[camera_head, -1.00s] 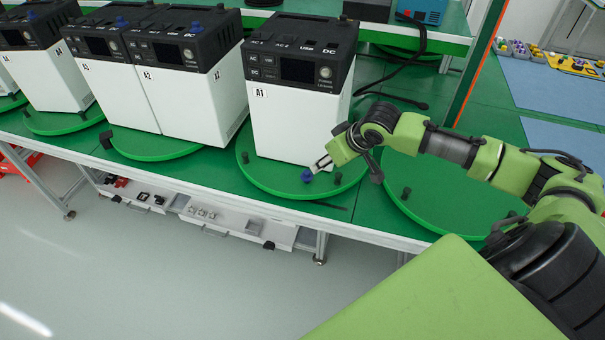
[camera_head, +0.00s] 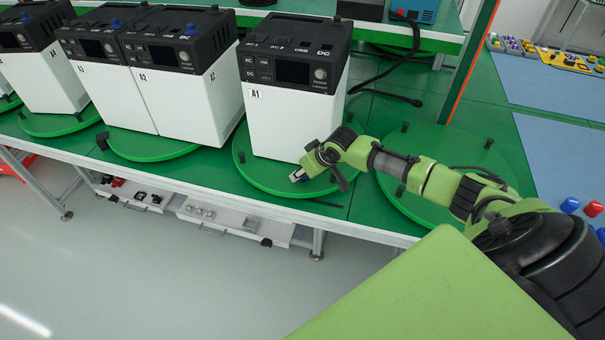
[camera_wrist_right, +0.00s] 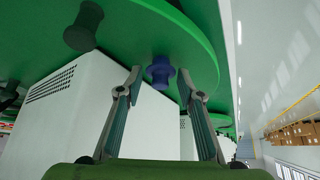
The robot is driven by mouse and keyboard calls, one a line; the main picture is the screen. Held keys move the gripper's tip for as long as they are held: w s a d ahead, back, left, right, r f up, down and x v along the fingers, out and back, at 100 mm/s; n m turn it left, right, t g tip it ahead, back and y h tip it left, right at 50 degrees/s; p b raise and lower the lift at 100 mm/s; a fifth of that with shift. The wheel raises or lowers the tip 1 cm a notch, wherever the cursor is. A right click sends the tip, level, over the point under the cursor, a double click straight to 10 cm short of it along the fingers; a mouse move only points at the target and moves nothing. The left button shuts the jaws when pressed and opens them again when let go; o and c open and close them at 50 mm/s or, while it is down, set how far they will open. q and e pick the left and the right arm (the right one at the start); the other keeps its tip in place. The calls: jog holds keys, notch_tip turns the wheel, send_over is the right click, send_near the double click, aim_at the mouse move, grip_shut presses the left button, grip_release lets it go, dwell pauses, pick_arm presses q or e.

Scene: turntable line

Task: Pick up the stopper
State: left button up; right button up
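The stopper is a small blue spool-shaped piece on the green turntable (camera_head: 252,179) in front of the white unit marked A1 (camera_head: 284,122). In the head view only a bit of the stopper (camera_head: 304,179) shows at my right gripper (camera_head: 296,176), which hides most of it. In the right wrist view, which is upside down, the stopper (camera_wrist_right: 160,72) sits between the two fingertips of the right gripper (camera_wrist_right: 160,82). The fingers are apart, with a gap on each side of it. My left gripper is not in view.
A black peg (camera_wrist_right: 83,26) stands on the same turntable. More white units (camera_head: 184,92) stand on turntables to the left. An empty turntable (camera_head: 455,160) lies on the right under my arm. Red and blue pieces (camera_head: 570,205) lie on a blue mat at the far right.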

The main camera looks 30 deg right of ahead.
jog(key=shift+w+f, duration=0.15)
jog(key=shift+f, duration=0.05)
jog(key=shift+c, duration=0.3)
jog(key=c, duration=0.5)
jog(key=shift+r, duration=0.1)
